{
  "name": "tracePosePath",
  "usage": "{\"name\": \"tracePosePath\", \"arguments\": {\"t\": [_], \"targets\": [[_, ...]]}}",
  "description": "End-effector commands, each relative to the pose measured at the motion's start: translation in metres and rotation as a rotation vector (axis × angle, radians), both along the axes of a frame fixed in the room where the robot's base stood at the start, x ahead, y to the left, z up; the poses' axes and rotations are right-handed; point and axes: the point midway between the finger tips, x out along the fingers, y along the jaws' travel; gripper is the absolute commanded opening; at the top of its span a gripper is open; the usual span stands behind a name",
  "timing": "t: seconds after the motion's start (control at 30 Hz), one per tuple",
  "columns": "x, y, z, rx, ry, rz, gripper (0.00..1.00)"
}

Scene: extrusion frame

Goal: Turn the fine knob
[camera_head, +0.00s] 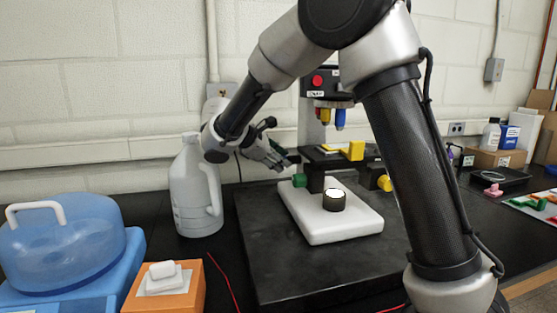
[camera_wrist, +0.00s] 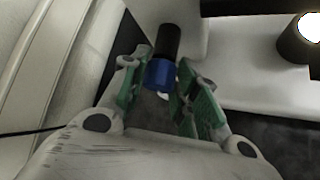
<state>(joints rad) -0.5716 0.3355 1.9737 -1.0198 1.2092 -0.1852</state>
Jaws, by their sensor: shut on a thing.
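The microscope stands on a white base (camera_head: 350,228) on a black slab, with a black stage (camera_head: 335,158) above it. A green knob-like part (camera_head: 299,180) shows low on its left side and a yellow knob (camera_head: 384,183) on its right. In the wrist view a blue knob (camera_wrist: 160,74) on a black shaft (camera_wrist: 168,42) sits between the green finger pads. My gripper (camera_head: 287,160) reaches in from the left beside the stage. In the wrist view my gripper (camera_wrist: 158,95) is shut on the blue knob. The head view does not show the blue knob clearly.
A black cylinder with a lit top (camera_head: 334,201) stands on the base. A white jug (camera_head: 194,190) is left of the arm. The slab's front (camera_head: 300,270) is clear.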

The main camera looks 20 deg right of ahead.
Motion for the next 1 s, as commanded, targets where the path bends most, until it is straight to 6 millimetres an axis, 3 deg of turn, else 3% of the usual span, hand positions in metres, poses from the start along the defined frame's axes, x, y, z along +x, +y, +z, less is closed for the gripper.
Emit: {"name": "tracePosePath", "arguments": {"t": [0.17,0.2,0.3,0.67,1.0], "targets": [[0.000,0.000,0.000,0.000,0.001,-0.001,0.06],[0.000,0.000,0.000,0.000,0.001,-0.001,0.36],[0.000,0.000,0.000,0.000,0.001,0.000,0.51],[-0.001,0.003,0.003,0.000,0.001,0.002,0.51],[-0.025,0.051,0.042,0.001,0.000,0.004,0.51]]}}
